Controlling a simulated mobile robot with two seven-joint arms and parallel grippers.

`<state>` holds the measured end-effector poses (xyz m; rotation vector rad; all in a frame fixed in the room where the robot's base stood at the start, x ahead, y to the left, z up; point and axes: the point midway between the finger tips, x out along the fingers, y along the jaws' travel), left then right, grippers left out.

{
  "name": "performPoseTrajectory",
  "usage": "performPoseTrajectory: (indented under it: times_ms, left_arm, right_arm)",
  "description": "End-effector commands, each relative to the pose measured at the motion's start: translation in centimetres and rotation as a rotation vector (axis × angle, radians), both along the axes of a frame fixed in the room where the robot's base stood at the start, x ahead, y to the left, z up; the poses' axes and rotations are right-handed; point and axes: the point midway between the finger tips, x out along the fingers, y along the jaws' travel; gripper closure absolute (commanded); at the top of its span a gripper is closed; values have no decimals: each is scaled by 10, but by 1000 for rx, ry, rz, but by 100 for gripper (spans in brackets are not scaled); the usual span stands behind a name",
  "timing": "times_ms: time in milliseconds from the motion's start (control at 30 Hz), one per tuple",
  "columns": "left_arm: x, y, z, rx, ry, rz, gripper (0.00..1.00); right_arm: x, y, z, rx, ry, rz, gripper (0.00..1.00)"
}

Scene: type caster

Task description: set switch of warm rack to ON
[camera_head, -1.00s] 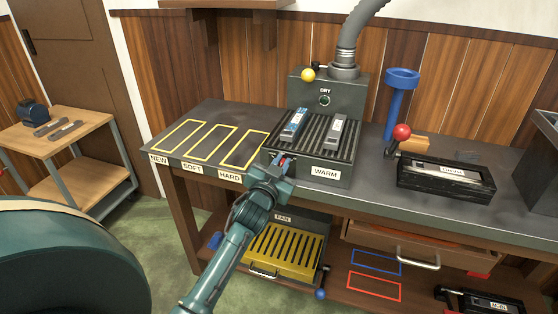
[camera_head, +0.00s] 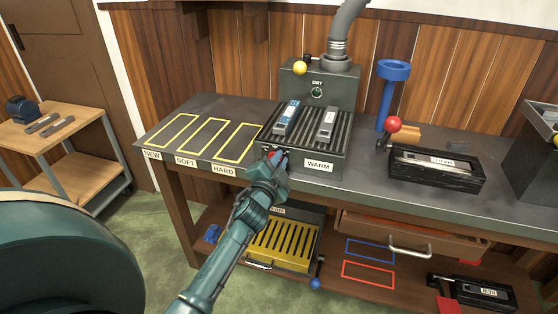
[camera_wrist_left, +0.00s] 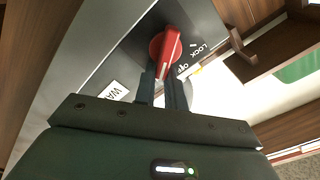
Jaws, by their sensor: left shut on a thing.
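The warm rack (camera_head: 336,168) is a dark slatted box with a WARM label on its front, standing on the bench. Two bars, one blue and grey (camera_head: 287,118) and one grey (camera_head: 326,123), lie on its slats. My left gripper (camera_head: 276,160) is at the left end of the rack's front. In the left wrist view, its fingers (camera_wrist_left: 163,76) are shut on the red switch knob (camera_wrist_left: 165,47), which has a white pointer line. LOCK and OFF markings show to the right of the knob; an ON marking is not visible. My right gripper is not in view.
The dry unit (camera_head: 340,92) with a yellow ball stands behind the rack. Yellow outlined areas (camera_head: 205,137) lie left on the bench. A black tray (camera_head: 436,178) and a blue post (camera_head: 386,100) stand to the right. A yellow slatted unit (camera_head: 285,240) sits below.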

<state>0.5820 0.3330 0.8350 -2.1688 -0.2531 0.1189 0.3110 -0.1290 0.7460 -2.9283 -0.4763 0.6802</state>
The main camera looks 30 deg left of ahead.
Motion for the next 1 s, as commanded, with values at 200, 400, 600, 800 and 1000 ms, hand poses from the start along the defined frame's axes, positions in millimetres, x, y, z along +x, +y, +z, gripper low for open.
performPoseTrajectory:
  times_ms: [200,400,600,800,1000]
  left_arm:
    - [-3,8,-10,18,28,19,100]
    - [-3,8,-10,19,28,19,100]
    - [-3,8,-10,19,28,19,78]
    - [-3,7,-9,16,26,18,66]
    - [-3,5,-6,15,20,12,66]
  right_arm:
    - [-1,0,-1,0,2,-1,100]
    - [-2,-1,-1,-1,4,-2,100]
    - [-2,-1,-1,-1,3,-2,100]
    - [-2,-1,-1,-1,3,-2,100]
    - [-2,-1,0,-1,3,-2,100]
